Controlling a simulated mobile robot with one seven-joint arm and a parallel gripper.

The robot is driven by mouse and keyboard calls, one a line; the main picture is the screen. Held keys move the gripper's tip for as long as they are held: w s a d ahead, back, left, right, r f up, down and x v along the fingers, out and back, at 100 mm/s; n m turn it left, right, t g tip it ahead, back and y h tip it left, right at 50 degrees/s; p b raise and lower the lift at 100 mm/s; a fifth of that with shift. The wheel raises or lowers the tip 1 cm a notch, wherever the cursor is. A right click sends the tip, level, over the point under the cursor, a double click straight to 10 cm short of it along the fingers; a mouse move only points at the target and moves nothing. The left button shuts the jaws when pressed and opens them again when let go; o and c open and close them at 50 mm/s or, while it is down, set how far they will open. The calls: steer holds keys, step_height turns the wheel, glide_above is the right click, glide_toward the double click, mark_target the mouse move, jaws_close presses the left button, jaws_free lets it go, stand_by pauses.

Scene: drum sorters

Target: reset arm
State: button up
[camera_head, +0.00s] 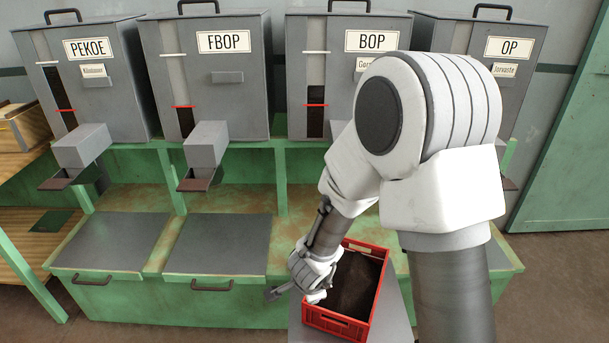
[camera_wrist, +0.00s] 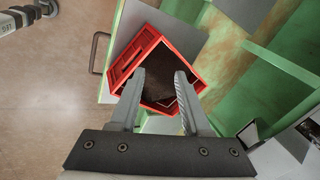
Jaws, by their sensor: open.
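My gripper (camera_wrist: 160,97) is open in the wrist view, its two fingers apart with nothing between them. A red crate (camera_wrist: 186,47) filled with dark material lies beyond the fingertips. In the head view my arm reaches down in front of the bench, and my wrist is at the left side of the same red crate (camera_head: 337,323). The crate stands on a grey surface (camera_head: 391,322) at the front of the bench. My arm hides part of the crate's surroundings. The gripper's fingertips are hard to make out in the head view.
Grey bins labelled PEKOE (camera_head: 122,90), FBOP (camera_head: 241,95), BOP (camera_head: 293,70) and OP (camera_head: 524,75) stand along the back on a green bench (camera_head: 120,285) with grey lids. A wooden box (camera_head: 30,127) is at far left. Open floor (camera_head: 562,275) shows at right.

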step_height(320, 180, up, 18)
steer(key=s+r+n+t+y, duration=0.1)
steer(key=s+n+y, duration=0.2)
steer(key=n, duration=0.5)
steer(key=s+d+r+n+h, duration=0.2)
steer(key=s+d+r+n, duration=0.55)
steer(key=s+d, duration=0.6)
step_height(320, 180, up, 16)
steer(key=s+a+m+p, duration=0.1)
steer(key=s+p, duration=0.1)
steer(key=p, duration=1.2)
steer(key=shift+h, duration=0.4)
